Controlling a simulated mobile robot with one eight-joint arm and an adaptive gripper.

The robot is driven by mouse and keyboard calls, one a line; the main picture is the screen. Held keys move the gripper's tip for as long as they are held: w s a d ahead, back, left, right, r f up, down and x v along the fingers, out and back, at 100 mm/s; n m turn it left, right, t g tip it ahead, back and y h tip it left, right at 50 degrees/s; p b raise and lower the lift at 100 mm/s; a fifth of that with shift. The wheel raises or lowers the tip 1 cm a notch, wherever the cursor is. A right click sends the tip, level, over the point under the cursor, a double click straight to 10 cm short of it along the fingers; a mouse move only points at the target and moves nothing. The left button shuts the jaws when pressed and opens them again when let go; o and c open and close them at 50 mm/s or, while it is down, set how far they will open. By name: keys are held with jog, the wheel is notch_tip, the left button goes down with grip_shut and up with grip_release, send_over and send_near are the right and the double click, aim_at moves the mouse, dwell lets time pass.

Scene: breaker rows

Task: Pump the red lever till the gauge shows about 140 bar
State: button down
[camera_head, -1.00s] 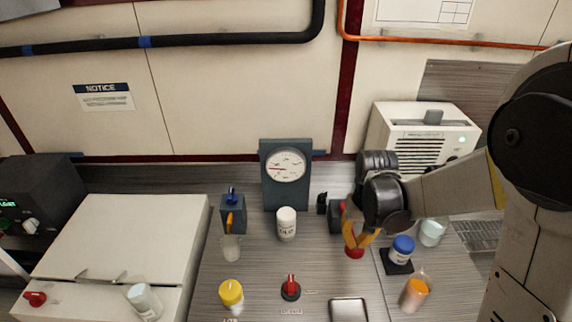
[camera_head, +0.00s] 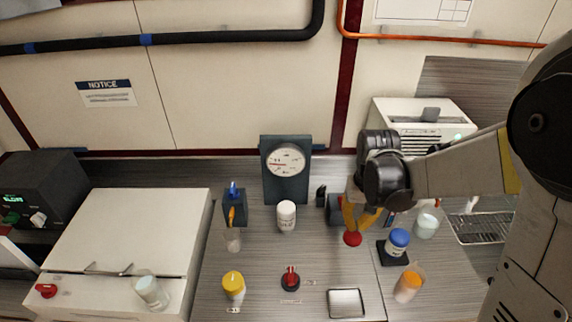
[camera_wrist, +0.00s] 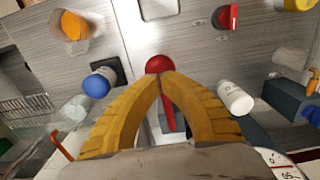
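The red lever's round knob (camera_head: 353,239) stands out from a dark pump block (camera_head: 335,208) right of the gauge. In the wrist view the knob (camera_wrist: 158,64) is just beyond my fingertips, and the red shaft (camera_wrist: 168,112) shows between and behind my fingers. My gripper (camera_head: 354,229) has yellow fingers whose tips meet at the knob; it also shows in the wrist view (camera_wrist: 161,74). The tips look shut against the knob rather than around it. The gauge (camera_head: 286,160) stands upright on a dark panel; its red needle points left, and its numbers are too small to read.
A white bottle (camera_head: 286,216) stands below the gauge. A blue-capped bottle (camera_head: 398,239) and an orange-filled beaker (camera_head: 408,287) are right of the knob. A red rotary switch (camera_head: 290,279), a yellow-capped bottle (camera_head: 233,287) and a metal tray (camera_head: 346,303) are in front.

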dwell(0.4)
jog(key=shift+f+b, duration=4.4)
jog(key=shift+f, duration=0.7)
jog(key=shift+r, duration=0.15)
notch_tip(320, 180, up, 10)
jog(key=p, duration=0.7)
jog(key=shift+p, duration=0.3)
